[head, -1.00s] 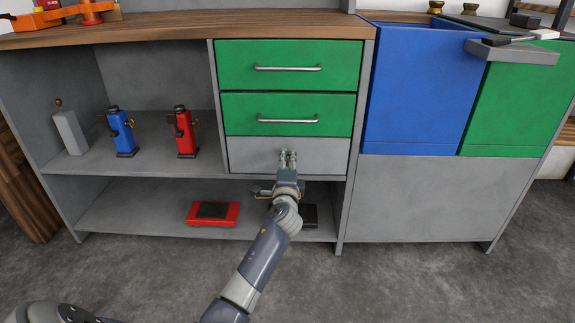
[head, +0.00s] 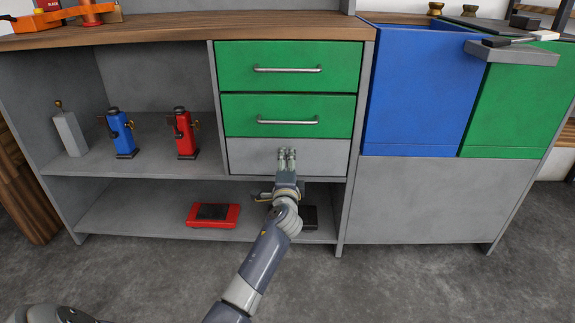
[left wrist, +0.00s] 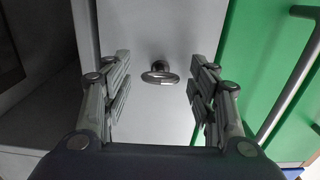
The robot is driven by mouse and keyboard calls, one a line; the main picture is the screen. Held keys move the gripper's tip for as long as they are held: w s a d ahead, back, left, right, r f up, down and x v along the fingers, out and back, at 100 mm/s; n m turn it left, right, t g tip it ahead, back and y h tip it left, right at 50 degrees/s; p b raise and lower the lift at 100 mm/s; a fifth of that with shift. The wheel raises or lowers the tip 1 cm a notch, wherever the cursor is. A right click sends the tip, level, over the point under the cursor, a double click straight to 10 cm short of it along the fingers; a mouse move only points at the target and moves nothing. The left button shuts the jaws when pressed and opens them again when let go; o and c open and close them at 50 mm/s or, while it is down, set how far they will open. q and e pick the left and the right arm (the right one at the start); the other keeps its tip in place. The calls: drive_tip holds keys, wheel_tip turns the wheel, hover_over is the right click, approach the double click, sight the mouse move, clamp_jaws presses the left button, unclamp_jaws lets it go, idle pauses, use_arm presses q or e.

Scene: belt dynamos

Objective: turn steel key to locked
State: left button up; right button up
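The steel key (left wrist: 160,76) shows in the left wrist view as a small metal ring-shaped bow standing out from a grey panel. That panel is the front of the grey bottom drawer (head: 245,155), below two green drawers. My left gripper (head: 287,155) is in front of this panel, and in the head view it hides the key. In the left wrist view my left gripper (left wrist: 160,64) is open, with one finger on each side of the key and a clear gap to both. My right gripper is not in view.
Green drawers (head: 300,66) with bar handles sit above the grey one. On the left shelf stand a blue device (head: 121,135), a red device (head: 184,135) and a grey block (head: 69,135). A red case (head: 212,216) lies on the lower shelf. The floor in front is clear.

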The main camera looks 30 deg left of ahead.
use_arm(q)
drive_tip(key=v, duration=1.2)
idle(0.5)
